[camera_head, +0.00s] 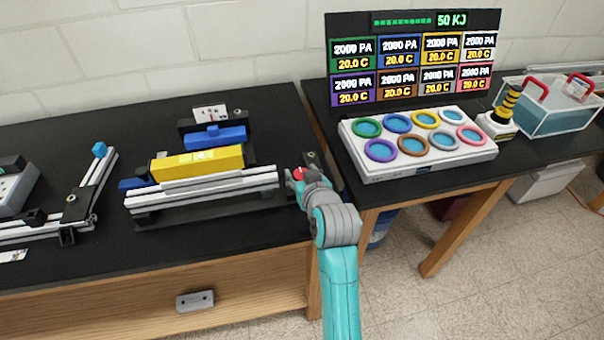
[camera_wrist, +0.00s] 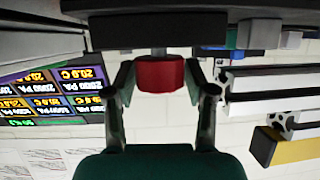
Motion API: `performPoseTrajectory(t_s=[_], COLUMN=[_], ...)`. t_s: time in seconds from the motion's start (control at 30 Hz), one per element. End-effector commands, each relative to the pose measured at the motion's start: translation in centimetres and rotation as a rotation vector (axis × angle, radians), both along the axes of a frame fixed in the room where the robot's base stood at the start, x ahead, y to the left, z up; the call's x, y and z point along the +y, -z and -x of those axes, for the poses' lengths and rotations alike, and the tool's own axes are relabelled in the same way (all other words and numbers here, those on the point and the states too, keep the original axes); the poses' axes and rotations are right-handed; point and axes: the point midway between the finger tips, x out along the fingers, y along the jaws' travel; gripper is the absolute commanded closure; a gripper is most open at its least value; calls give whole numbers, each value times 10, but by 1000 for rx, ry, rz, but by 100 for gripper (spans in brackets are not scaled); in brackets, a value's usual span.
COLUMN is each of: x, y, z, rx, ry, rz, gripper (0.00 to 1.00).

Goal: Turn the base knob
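A red knob (camera_head: 298,174) sits at the right end of the extrusion frame (camera_head: 205,183) on the black table. In the wrist view, which is upside down, the red knob (camera_wrist: 160,73) hangs on a short grey shaft from a dark part. My gripper (camera_head: 302,180) is at the knob, at the end of my teal arm. In the wrist view my gripper (camera_wrist: 161,82) has one finger on each side of the knob, with a narrow gap on both sides, so it looks open around it. The far side of the knob is hidden.
A yellow block (camera_head: 198,163) and blue block (camera_head: 215,138) lie along the frame. Another rail assembly (camera_head: 75,205) is at left. On the right table stand a white panel with coloured rings (camera_head: 417,164), a display board (camera_head: 412,60) and a clear bin (camera_head: 553,120).

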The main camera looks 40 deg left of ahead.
Motion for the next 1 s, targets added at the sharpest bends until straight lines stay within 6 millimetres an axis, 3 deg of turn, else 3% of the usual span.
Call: performPoseTrajectory(t_s=[0.03, 0.13, 0.57, 1.0], x=[0, 0, -1, -1], y=[0, 0, 0, 0], z=[0, 0, -1, -2], rx=[0, 0, 2, 2], ry=[0, 0, -74, -434], rz=[0, 0, -1, 0], gripper=[65, 90, 91, 91])
